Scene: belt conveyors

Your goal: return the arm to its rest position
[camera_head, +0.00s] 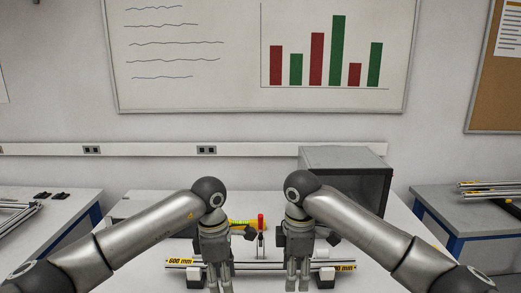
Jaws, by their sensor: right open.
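My two arms reach in from both sides to the middle of the table, with their grippers hanging down side by side. My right gripper (297,281) is open, with nothing seen between its fingers. My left gripper (219,281) hangs just left of it; its fingertips are cut off by the bottom edge, so its opening cannot be judged. Behind the grippers a silver rail assembly (262,267) with yellow "600 mm" labels lies across the table. A red upright part (261,223) and a yellow piece (240,223) show between the arms, partly hidden.
A grey open box (345,160) stands at the table's back right. Side tables stand at left (75,212) and right (470,215), with metal profiles on them. A whiteboard (230,75) hangs on the wall. The table (150,270) looks bare between the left arm and the rail.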

